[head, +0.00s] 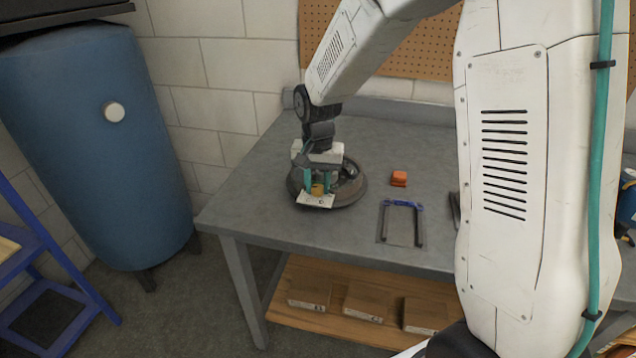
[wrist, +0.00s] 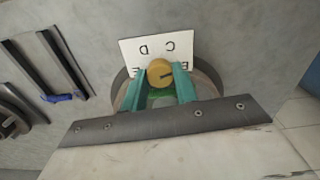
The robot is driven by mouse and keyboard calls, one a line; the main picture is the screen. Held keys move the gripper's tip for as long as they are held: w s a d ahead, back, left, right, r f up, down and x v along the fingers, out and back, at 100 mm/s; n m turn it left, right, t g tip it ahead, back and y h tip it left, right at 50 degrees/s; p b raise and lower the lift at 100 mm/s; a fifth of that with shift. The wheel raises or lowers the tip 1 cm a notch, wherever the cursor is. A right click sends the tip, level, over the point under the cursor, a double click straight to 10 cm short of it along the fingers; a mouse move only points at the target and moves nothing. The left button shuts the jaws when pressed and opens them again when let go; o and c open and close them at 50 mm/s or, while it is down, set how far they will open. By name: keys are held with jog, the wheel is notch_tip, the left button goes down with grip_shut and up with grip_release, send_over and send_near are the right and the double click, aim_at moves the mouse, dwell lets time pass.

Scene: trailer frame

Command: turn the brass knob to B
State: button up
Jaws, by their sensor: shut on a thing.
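The brass knob (wrist: 159,71) is round and yellow, with a dark pointer line running toward the right in the wrist view. My gripper (wrist: 161,78) has its green fingers shut on the knob, one on each side. A white card (wrist: 130,47) lies behind the knob, with D and C upside down; letters nearer the fingers are partly hidden, so I cannot read B surely. In the head view the knob (head: 318,189) shows small between the fingers (head: 318,184), above the card (head: 316,201). A dark round base (head: 351,196) sits around them on the bench.
The frame also shows in the wrist view (wrist: 58,97). A blue tank (head: 95,150) stands left. Several boxes (head: 365,302) lie on the lower shelf.

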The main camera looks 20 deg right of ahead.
aim_at(318, 187)
jog(key=shift+m, duration=1.2)
jog(key=o, duration=1)
jog(key=shift+r, duration=0.15)
notch_tip(318, 187, up, 8)
jog(key=shift+f, duration=0.2)
